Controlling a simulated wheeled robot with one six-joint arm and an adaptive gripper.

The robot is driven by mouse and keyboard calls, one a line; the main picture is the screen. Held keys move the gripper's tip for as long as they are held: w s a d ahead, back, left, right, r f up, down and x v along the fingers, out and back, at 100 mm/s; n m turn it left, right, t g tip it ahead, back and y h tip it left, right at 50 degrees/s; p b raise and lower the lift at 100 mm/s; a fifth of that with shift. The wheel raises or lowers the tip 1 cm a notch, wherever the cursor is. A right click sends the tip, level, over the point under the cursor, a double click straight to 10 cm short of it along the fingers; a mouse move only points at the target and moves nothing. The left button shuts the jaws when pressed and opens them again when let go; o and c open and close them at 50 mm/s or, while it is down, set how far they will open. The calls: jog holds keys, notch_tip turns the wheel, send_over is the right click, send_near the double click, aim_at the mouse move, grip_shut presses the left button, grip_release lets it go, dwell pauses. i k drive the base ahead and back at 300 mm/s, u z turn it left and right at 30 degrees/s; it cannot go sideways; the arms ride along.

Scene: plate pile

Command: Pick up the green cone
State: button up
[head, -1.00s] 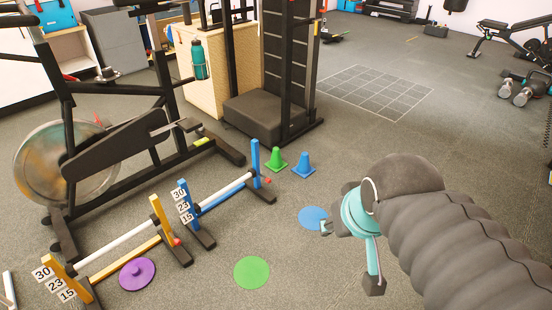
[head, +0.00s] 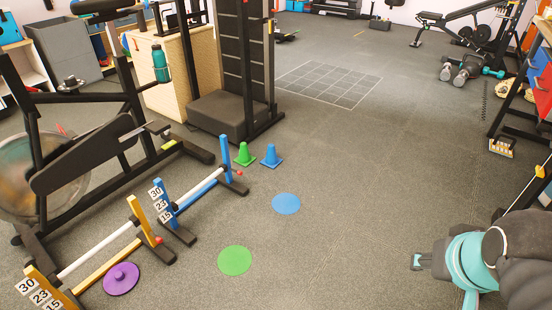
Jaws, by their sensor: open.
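The green cone (head: 245,154) stands upright on the grey floor in the head view, left of centre. It is just right of the blue post of the far hurdle. A blue cone (head: 271,156) stands upright close to its right. My gripper (head: 418,261) is at the lower right, well apart from the green cone, to its right and nearer to me. Its dark fingers point left and are empty and open. The teal wrist and dark arm hide the floor at the bottom right corner.
Two low hurdles with blue (head: 186,203) and yellow (head: 118,246) bars stand at the left. A blue disc (head: 286,204), a green disc (head: 235,260) and a purple disc (head: 121,279) lie on the floor. An exercise bike (head: 90,150) stands far left.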

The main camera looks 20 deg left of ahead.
aim_at(244, 159)
jog(key=i, duration=1.3)
jog(key=u, duration=0.55)
jog(key=i, duration=1.3)
jog(key=u, duration=1.65)
jog(key=i, duration=0.75)
jog(key=u, duration=0.8)
